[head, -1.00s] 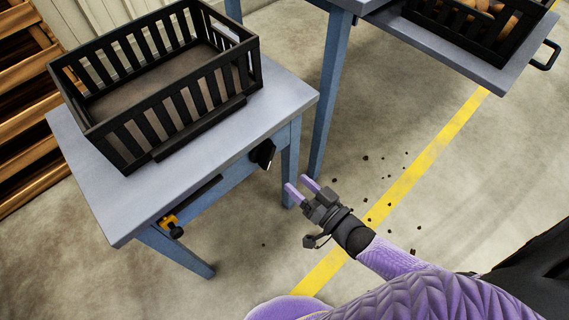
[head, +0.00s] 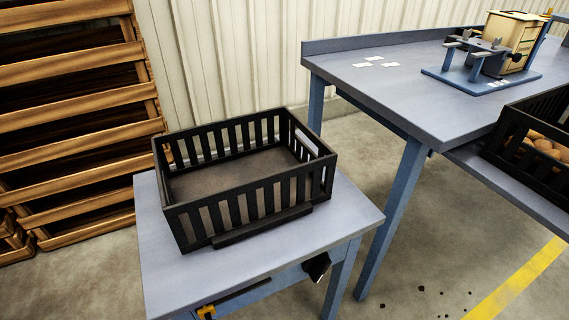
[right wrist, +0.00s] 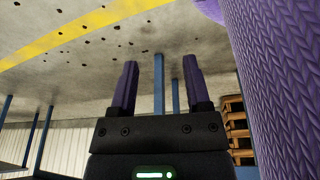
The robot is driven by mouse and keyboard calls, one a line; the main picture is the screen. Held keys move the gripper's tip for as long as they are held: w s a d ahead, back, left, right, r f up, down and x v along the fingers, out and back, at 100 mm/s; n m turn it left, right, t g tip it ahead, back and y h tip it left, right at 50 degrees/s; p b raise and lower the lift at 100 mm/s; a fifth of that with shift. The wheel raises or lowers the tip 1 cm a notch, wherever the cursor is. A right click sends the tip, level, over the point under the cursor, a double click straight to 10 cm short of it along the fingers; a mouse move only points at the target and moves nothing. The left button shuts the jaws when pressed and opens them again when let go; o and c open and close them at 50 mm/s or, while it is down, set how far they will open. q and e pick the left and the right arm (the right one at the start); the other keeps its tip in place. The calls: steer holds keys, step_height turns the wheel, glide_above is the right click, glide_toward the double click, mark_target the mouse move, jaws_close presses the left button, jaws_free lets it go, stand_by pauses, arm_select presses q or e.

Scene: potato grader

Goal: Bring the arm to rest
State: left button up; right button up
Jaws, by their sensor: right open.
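My right gripper (right wrist: 159,88) shows in the right wrist view with its two purple fingers apart and nothing between them. It is over the concrete floor, clear of the tables, and the view around it appears upside down. Neither gripper shows in the head view now. A black slatted crate (head: 250,222) stands upright on the small blue-grey table (head: 345,215) in the head view, and it looks empty.
A larger workbench (head: 400,90) at the right carries a wooden device (head: 513,43) and several white cards (head: 374,57). A crate of potatoes (head: 510,145) sits on its lower shelf. Stacked wooden crates (head: 75,104) stand at the left. Floor with a yellow line (head: 520,278) and dark crumbs is open.

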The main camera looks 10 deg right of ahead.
steer(key=s+r+n+g+h+p, duration=0.1)
steer(key=s+g, duration=0.2)
steer(key=s, duration=0.4)
steer(key=s+r+g+p, duration=0.2)
steer(key=s, duration=0.5)
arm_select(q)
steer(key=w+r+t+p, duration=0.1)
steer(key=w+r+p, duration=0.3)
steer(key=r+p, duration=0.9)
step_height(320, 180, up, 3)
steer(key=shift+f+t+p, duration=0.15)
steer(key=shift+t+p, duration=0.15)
arm_select(e)
steer(key=w+r+t, duration=0.1)
steer(key=w+r, duration=0.2)
steer(key=r, duration=0.9)
steer(key=shift+w+r, duration=0.3)
steer(key=shift+w, duration=0.1)
steer(key=shift+d, duration=0.1)
